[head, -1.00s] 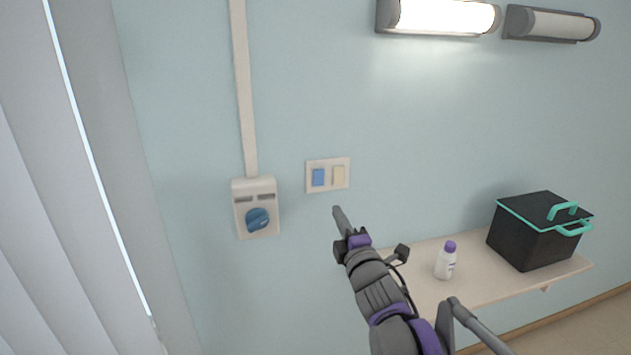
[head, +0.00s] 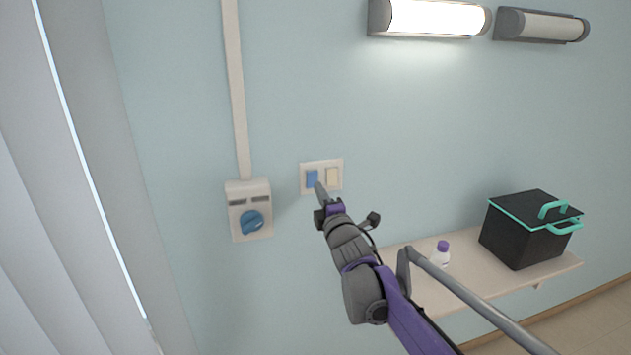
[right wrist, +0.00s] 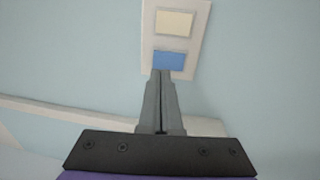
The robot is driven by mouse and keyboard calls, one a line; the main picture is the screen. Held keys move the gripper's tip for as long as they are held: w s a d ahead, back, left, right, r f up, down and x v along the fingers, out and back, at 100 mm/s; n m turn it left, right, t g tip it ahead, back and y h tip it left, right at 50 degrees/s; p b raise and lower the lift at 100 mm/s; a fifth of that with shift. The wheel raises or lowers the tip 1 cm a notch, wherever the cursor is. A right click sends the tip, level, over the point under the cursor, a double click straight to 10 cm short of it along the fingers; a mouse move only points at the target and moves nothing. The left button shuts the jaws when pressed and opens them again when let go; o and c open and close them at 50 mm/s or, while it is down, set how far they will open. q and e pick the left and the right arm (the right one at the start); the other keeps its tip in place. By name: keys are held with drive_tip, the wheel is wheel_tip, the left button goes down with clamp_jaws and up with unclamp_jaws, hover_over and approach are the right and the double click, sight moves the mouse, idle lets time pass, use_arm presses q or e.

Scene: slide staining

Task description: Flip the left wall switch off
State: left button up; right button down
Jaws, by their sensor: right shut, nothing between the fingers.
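The left wall switch is a blue rocker (head: 312,178) on a white plate (head: 321,163), beside a cream rocker (head: 333,176) on its right. In the right wrist view the blue rocker (right wrist: 169,59) is below the cream rocker (right wrist: 174,22). My right gripper (head: 318,184) is shut and empty, its fingertips in front of the lower part of the blue rocker. In the right wrist view the fingertips (right wrist: 162,72) are at the edge of the blue rocker; I cannot tell whether they touch it. My left gripper is not in view.
A wall box with a blue knob (head: 251,222) is left of the switch plate, under a vertical conduit (head: 235,90). A lit lamp (head: 430,17) and an unlit lamp (head: 541,25) are above. A shelf (head: 470,280) holds a bottle (head: 440,257) and a black box (head: 525,240).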

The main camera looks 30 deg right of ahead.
sight(312, 175)
drive_tip(key=shift+x, duration=2.1)
drive_tip(key=shift+r+p, duration=0.1)
drive_tip(key=shift+p, duration=0.2)
drive_tip(key=shift+w+r+p, duration=0.2)
drive_tip(key=shift+r+p, duration=0.05)
drive_tip(key=shift+p, duration=0.05)
drive_tip(key=shift+s+f, duration=0.1)
